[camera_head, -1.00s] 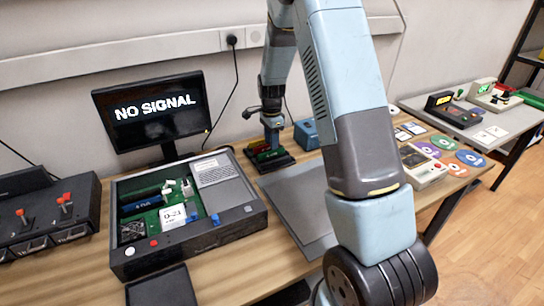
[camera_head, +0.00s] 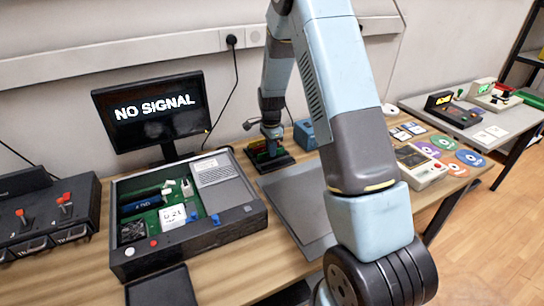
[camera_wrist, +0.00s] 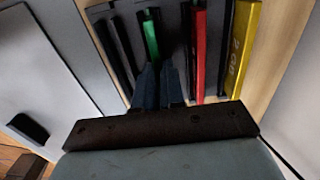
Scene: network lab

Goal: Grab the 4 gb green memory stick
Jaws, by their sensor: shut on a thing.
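My gripper (camera_wrist: 160,75) points down at a dark rack of upright memory sticks. The green memory stick (camera_wrist: 151,36) stands in the rack, and its near end runs in between my fingertips. My jaws are shut on it; the fingers hide the contact, and no size label on it is readable. In the head view my gripper (camera_head: 271,143) is low over the rack (camera_head: 275,163) at the back of the bench.
A red stick (camera_wrist: 199,50) stands just right of my fingers, with a yellow stick marked 2 GB (camera_wrist: 240,48) farther right. An open computer case (camera_head: 245,217), a monitor (camera_head: 150,110) and a blue box (camera_head: 305,134) are nearby.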

